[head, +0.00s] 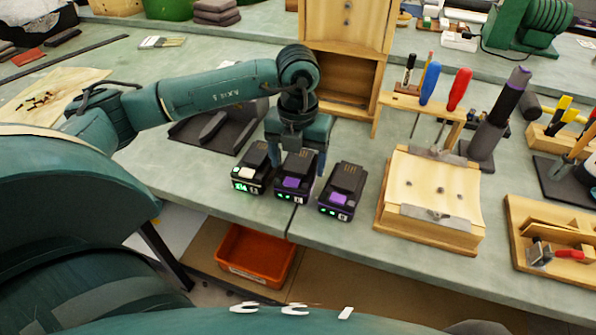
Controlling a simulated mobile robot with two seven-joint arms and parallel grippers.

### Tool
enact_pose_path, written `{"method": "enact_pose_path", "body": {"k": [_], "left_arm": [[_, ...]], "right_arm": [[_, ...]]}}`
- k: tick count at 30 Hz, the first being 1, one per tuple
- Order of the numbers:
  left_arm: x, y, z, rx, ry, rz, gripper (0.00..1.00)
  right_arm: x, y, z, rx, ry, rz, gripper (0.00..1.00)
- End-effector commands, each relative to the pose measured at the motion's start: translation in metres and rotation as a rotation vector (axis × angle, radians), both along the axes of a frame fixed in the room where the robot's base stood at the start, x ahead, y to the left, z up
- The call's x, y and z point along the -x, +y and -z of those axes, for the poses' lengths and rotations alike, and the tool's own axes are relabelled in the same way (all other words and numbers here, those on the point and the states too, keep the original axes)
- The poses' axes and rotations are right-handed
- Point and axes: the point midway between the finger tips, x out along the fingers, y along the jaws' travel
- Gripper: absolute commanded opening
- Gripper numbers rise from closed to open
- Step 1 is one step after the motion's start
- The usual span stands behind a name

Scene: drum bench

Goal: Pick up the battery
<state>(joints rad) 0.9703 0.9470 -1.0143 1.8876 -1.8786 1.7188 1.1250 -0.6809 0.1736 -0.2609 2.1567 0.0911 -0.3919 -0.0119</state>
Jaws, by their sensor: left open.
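Three black batteries stand in a row near the front edge of the bench. The left battery (249,170) has a pale latch and green lights. The middle battery (294,183) and the right battery (342,191) have purple latches. My left gripper (298,160) is open and points down over the middle battery, with its fingers at or close to that battery's sides. I cannot tell whether they touch it. The gripper partly hides the back of the middle battery. My right gripper is not in view.
A dark tray (207,128) lies behind the left battery. A wooden block with metal clamps (428,197) stands to the right, and a screwdriver rack (432,105) behind it. A wooden cabinet (343,40) stands behind the gripper. An orange bin (262,275) is below the bench edge.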

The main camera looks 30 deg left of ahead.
Motion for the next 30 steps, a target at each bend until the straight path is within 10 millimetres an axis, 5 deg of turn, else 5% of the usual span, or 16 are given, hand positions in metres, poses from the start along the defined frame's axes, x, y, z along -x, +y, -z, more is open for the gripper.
{"method": "enact_pose_path", "body": {"k": [12, 30], "left_arm": [[0.000, -0.001, 0.019, 0.001, 0.000, 0.001, 0.74], [0.000, -0.001, 0.017, 0.002, -0.003, 0.001, 0.27]], "right_arm": [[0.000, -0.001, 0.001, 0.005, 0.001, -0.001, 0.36], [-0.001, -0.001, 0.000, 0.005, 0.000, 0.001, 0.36]]}}
